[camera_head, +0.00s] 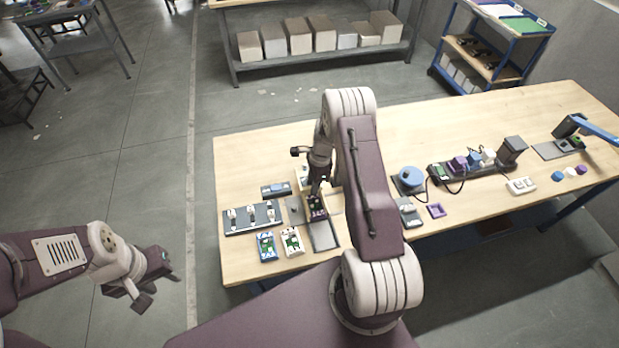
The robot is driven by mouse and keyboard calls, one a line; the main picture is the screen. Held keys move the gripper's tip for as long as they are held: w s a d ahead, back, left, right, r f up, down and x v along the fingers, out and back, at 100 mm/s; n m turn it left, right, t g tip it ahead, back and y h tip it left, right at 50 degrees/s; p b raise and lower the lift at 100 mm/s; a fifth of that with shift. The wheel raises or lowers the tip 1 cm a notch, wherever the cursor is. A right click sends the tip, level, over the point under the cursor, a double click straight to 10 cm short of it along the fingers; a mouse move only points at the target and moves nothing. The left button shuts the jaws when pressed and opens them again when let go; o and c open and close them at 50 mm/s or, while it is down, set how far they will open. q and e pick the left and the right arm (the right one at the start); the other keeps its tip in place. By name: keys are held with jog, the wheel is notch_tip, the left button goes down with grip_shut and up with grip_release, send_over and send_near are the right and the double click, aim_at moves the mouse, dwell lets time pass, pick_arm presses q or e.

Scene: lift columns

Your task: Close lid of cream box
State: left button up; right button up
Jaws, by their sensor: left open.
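A cream-coloured box (301,177) stands on the workbench, mostly hidden behind my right gripper, so I cannot tell how its lid stands. A small whitish case (291,242) with a green board showing lies near the front edge, beside a blue case (266,247) with a similar board. I cannot tell which of these is the cream box. My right gripper (317,198) points down over a dark tray with a purple and green part; its fingers are too small and covered to read. My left gripper (158,284) is open and empty over the floor, left of the bench.
A dark plate with several white pegs (252,217) lies at the bench's left end. A blue round device (409,178), a purple square frame (436,210) and a dark rail with coloured parts (475,168) stand to the right. The bench's back strip is clear.

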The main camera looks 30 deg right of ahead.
grip_shut()
jog(key=shift+s+a+r+p, duration=0.15)
jog(key=shift+s+p, duration=0.1)
jog(key=shift+s, duration=0.35)
jog(key=shift+s+a+f+p, duration=0.1)
jog(key=shift+s+a+p, duration=0.1)
jog(key=shift+s, duration=0.4)
jog(key=shift+s+a, duration=0.2)
jog(key=shift+s, duration=1)
jog(key=shift+s+a, duration=0.25)
jog(key=shift+s, duration=0.7)
jog(key=shift+s+a+b, duration=0.25)
jog(key=shift+s+b, duration=0.65)
jog(key=shift+s, duration=0.25)
jog(key=shift+o, duration=1.2)
grip_release()
